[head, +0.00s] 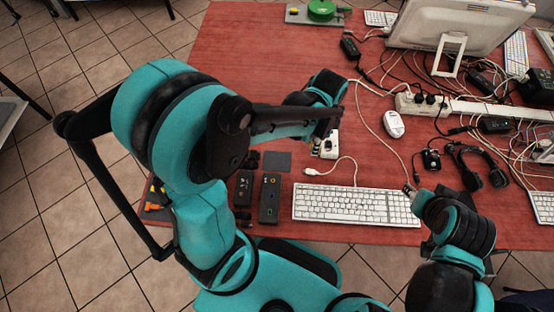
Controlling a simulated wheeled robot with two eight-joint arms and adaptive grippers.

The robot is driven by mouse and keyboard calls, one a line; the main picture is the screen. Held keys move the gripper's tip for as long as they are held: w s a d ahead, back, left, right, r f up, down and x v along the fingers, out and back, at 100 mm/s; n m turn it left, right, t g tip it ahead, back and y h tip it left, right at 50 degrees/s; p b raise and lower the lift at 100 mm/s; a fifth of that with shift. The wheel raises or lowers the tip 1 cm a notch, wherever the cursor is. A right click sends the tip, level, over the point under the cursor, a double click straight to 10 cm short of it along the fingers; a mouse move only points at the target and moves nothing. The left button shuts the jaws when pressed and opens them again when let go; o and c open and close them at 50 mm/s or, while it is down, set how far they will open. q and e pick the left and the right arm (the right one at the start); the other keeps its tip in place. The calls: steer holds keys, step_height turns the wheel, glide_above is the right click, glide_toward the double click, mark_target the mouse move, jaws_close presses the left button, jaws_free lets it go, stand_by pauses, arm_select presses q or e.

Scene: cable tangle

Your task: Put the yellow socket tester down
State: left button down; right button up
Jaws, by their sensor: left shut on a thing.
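My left arm reaches in from the left over the table. My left gripper (325,132) is over the middle of the table, above a small white socket piece (328,149), and mostly hidden behind its own wrist. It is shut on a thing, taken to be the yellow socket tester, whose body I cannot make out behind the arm. I cannot tell how far above the table it is. My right gripper (410,190) is low at the front right, by the right end of the white keyboard (350,205). Its fingers are too small to read.
The red table (260,50) has bare room at the back left. Cables tangle around a white power strip (425,104) at right, near a mouse (394,124), headphones (470,170) and monitor (460,22). Dark boxes (269,198) and small yellow-orange items (153,207) lie front left.

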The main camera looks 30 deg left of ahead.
arm_select(q)
steer(key=s+a+f+b, duration=0.1)
steer(key=a+f, duration=0.1)
steer(key=a, duration=0.2)
steer(key=s+a+f+b, duration=0.1)
steer(key=a+f+b, duration=0.1)
steer(key=a+f, duration=0.1)
steer(key=s+a+f+b, duration=0.1)
steer(key=a+f, duration=0.1)
steer(key=a, duration=0.2)
steer(key=shift+a+f, duration=0.15)
steer(key=shift+a, duration=0.25)
steer(key=shift+f+b, duration=1.3)
steer(key=shift+f, duration=0.6)
steer(key=shift+f, duration=0.15)
steer(key=c, duration=1.3)
jaws_free()
steer(key=shift+c, duration=0.2)
